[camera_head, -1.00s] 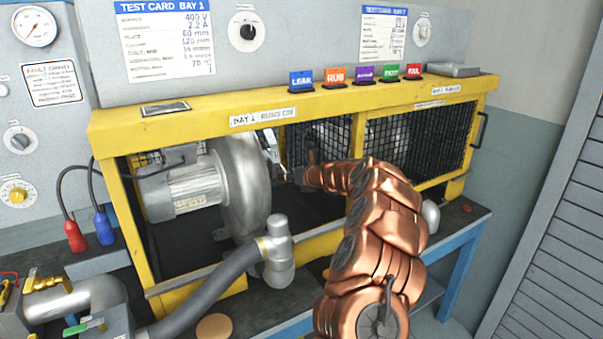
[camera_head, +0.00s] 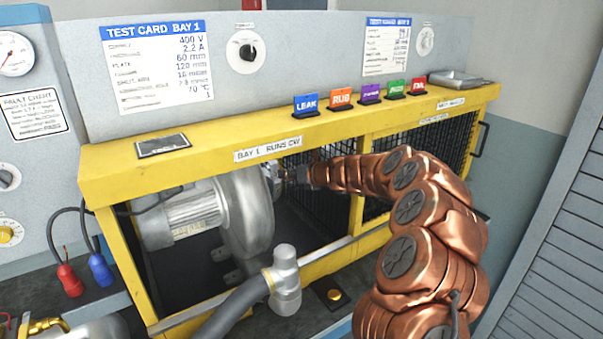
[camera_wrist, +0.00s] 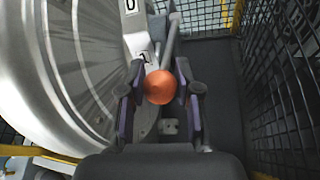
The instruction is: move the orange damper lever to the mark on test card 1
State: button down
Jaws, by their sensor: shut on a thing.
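My gripper (camera_wrist: 160,92) is inside the bay 1 cage, shut on the orange damper lever (camera_wrist: 159,87). In the wrist view the lever's round orange knob sits between the two dark fingers. A pale scale plate (camera_wrist: 137,42) with a "0" and a "1" on it stands just beyond the knob, beside the grey blower housing (camera_wrist: 70,70). In the head view the gripper (camera_head: 282,174) is small at the right side of the blower (camera_head: 247,212), and the lever cannot be made out. Test card 1 (camera_head: 160,65) hangs on the back panel; its small lines are hard to read.
The yellow cage frame (camera_head: 215,156) runs above and around the blower. Black mesh (camera_wrist: 286,85) stands close to the right of my gripper. Colored tags, including a blue LEAK tag (camera_head: 306,104), stand on the top beam. A grey hose (camera_head: 235,308) runs in front.

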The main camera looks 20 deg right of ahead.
jog(key=shift+w+a+r, duration=0.1)
jog(key=shift+a+r, duration=0.05)
jog(key=shift+r, duration=0.05)
dwell(0.3)
jog(key=c, duration=0.8)
grip_release()
jog(key=shift+f, duration=0.1)
jog(key=shift+s+d+r, duration=0.2)
jog(key=shift+s+d, duration=0.1)
jog(key=shift+s, duration=0.1)
jog(key=s+d, duration=0.2)
jog(key=s, duration=0.4)
jog(key=s+d, duration=0.3)
jog(key=s, duration=0.3)
jog(key=shift+s+d+r, duration=0.3)
jog(key=shift+s+r, duration=0.1)
